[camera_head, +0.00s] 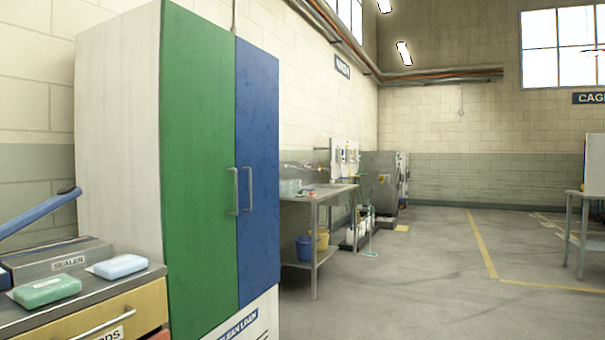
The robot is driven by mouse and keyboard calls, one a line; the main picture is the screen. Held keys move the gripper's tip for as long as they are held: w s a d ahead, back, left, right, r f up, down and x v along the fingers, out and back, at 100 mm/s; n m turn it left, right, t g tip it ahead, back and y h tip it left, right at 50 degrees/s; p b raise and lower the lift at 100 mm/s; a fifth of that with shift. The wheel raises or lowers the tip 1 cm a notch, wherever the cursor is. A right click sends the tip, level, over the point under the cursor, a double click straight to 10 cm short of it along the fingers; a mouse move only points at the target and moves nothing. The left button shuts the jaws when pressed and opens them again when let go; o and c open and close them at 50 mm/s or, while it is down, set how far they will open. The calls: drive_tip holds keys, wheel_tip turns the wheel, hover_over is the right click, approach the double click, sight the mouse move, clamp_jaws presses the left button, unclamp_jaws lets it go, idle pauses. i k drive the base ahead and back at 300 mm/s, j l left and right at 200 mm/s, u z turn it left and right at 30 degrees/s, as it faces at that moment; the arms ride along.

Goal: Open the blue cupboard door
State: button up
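A tall cupboard (120,120) with pale side walls stands at the left. Its blue door (257,120) is on the right half of the front and looks closed, flush with the green door (197,140) on the left half. The blue door has a vertical grey metal handle (248,189) near the seam between the doors. The green door has a matching handle (233,190) beside it. My gripper is not in view.
A drawer cabinet (95,310) with green and blue packets stands at the lower left. A metal table (318,193) with buckets stands behind the cupboard. Open concrete floor (410,290) lies to the right, with another table (585,200) at the far right.

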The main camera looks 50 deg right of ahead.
sight(257, 100)
drive_tip(key=z, duration=1.35)
drive_tip(key=i+z, duration=0.1)
drive_tip(key=i, duration=0.45)
drive_tip(key=i+j+z, duration=0.15)
drive_tip(key=i, duration=0.35)
drive_tip(key=i+j+z, duration=0.1)
drive_tip(key=i, duration=0.45)
drive_tip(key=i+j+z, duration=0.15)
drive_tip(key=i, duration=0.4)
drive_tip(key=i+j+z, duration=0.1)
drive_tip(key=i+j, duration=0.15)
drive_tip(key=i, duration=0.25)
drive_tip(key=i+j, duration=0.1)
drive_tip(key=j, duration=0.3)
drive_tip(key=i, duration=0.05)
